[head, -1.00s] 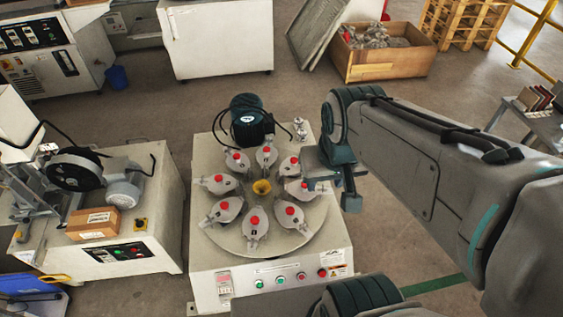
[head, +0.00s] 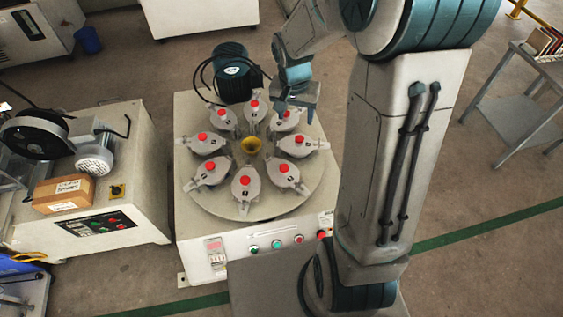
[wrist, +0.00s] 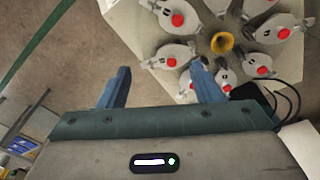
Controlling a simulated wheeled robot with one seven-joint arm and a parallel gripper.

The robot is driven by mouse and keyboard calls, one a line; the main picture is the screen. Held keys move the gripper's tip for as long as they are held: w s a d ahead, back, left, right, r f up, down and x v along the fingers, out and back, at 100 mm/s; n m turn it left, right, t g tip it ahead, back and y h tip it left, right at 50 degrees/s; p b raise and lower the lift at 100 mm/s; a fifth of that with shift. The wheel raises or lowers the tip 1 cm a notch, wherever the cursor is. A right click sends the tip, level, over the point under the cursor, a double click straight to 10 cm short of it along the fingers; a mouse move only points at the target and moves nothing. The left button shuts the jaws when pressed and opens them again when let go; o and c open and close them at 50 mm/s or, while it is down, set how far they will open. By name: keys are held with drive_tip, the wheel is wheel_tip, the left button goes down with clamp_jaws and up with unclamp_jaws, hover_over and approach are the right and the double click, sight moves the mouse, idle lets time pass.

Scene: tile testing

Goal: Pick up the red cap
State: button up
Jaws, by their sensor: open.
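Several red caps, such as the front one (head: 245,181), sit on grey lobed fixtures (head: 237,190) in a ring on a round turntable (head: 215,207). A yellow funnel-like piece (head: 251,145) is at the ring's centre. My gripper (head: 297,103) is open and appears above the back right of the ring, close in the picture to a red cap (head: 290,115). In the wrist view my gripper (wrist: 162,78) has its fingers wide apart with nothing between them. A red cap (wrist: 172,62) shows beyond and between the fingers, nearer the right one. Contact with any cap is not visible.
A dark motor (head: 231,73) with cables stands behind the turntable. A control panel with a red button (head: 322,234) is on the machine's front. A neighbouring machine holds a cardboard box (head: 64,194) at left. A grey shelf table (head: 515,100) stands right.

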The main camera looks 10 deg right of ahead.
drive_tip(key=w+f+m+b, duration=0.2)
drive_tip(key=w+f+b, duration=0.1)
drive_tip(key=f, duration=0.6)
drive_tip(key=w+f+m+b, duration=0.1)
drive_tip(key=w+f+b, duration=0.25)
drive_tip(key=f, duration=0.65)
drive_tip(key=b, duration=0.1)
hover_over(283, 168)
drive_tip(key=d, duration=0.1)
drive_tip(key=shift+g+y, duration=0.4)
drive_tip(key=f, duration=0.8)
drive_tip(key=shift+w, duration=0.25)
drive_tip(key=shift+s+a+f+b, duration=0.15)
drive_tip(key=shift+f+b, duration=0.2)
drive_tip(key=shift+f, duration=0.65)
drive_tip(key=shift+s+a+f+b, duration=0.1)
drive_tip(key=shift+a+f+b, duration=0.15)
drive_tip(key=shift+f, duration=0.8)
drive_tip(key=shift+s+a+f+b, duration=0.1)
drive_tip(key=shift+f+b, duration=0.3)
drive_tip(key=shift+f, duration=0.6)
drive_tip(key=c, duration=1)
